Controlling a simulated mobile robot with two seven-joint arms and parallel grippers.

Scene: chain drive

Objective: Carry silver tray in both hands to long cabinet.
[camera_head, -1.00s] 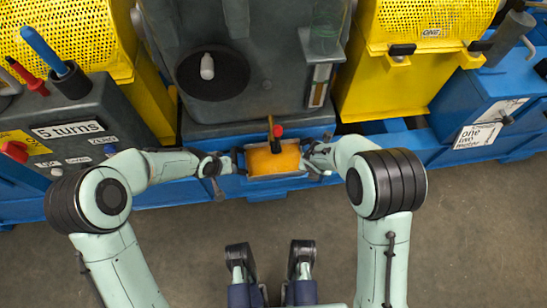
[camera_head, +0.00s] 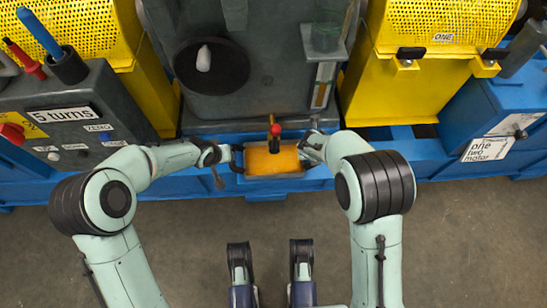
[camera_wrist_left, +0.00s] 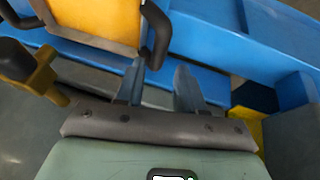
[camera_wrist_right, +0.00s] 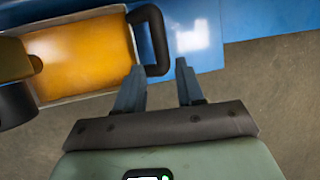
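The silver tray (camera_head: 272,176) sits at the blue base below the grey machine. It has a thin silver rim, an orange inside and a dark handle at each end. My left gripper (camera_head: 228,158) is at its left end; in the left wrist view the fingers (camera_wrist_left: 160,68) are open, with the dark handle (camera_wrist_left: 157,38) just ahead of the gap. My right gripper (camera_head: 312,148) is at its right end; in the right wrist view the fingers (camera_wrist_right: 161,68) are open, the other handle (camera_wrist_right: 160,45) ahead of the gap. Contact cannot be told.
A red-knobbed lever (camera_head: 275,131) stands over the tray's back edge. The grey machine (camera_head: 262,90) rises behind it. A grey control box (camera_head: 85,110) is at left, and yellow guarded units (camera_head: 405,100) and a blue cabinet (camera_head: 500,115) are at right. The floor (camera_head: 440,230) in front is clear.

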